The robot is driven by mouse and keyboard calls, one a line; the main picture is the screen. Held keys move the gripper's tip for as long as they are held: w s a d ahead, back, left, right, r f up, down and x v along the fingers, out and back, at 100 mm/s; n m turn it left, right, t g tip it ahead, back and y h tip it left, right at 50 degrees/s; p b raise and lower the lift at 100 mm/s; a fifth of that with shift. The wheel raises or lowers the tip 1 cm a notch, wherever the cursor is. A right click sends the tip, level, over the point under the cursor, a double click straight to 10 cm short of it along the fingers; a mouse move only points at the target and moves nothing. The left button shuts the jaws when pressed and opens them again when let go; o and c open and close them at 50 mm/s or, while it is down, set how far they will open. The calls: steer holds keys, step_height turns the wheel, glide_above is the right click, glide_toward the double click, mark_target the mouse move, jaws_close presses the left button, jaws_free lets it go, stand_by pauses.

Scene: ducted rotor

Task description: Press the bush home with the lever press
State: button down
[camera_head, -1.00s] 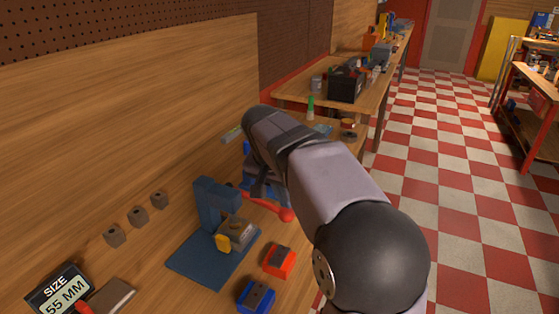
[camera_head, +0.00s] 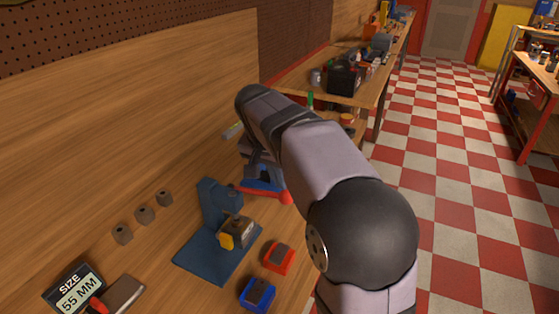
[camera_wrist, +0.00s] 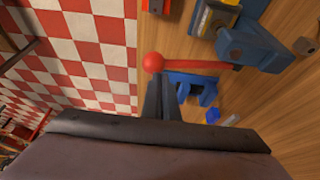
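The blue lever press (camera_head: 216,200) stands on its blue base plate (camera_head: 205,260) on the bench. Its red lever (camera_head: 258,191) points right and ends in a red ball knob (camera_head: 285,196). A greyish block (camera_head: 240,230) with a yellow part (camera_head: 226,241) sits under the press head; I cannot make out the bush. In the wrist view, the lever (camera_wrist: 200,66) and knob (camera_wrist: 153,62) lie just beyond my fingertips (camera_wrist: 162,82). The fingers look shut close together, with nothing visible between them; whether they touch the lever is unclear.
A red block (camera_head: 278,257) and a blue block (camera_head: 257,294) sit right of the press. The bench edge drops to checkered floor.

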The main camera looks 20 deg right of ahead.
step_height(320, 180, up, 9)
steer(key=w+a+p, duration=0.1)
steer(key=p, duration=0.7)
steer(key=shift+w+f, duration=0.15)
steer(key=shift+a, duration=0.1)
stand_by(0.5)
step_height(320, 180, up, 6)
steer(key=p, duration=0.5)
stand_by(0.4)
steer(key=s+a+f+n+g+y, duration=0.1)
steer(key=s+f+n, duration=0.3)
steer(key=s+f, duration=0.6)
steer(key=s+a+f+n+g+y, duration=0.2)
steer(key=s+f+n, duration=0.3)
steer(key=s+f, duration=0.6)
steer(key=s+a, duration=0.1)
steer(key=s, duration=0.3)
steer(key=shift+s+a+f, duration=0.15)
steer(key=shift+s+a, duration=0.1)
steer(key=shift+a, duration=0.1)
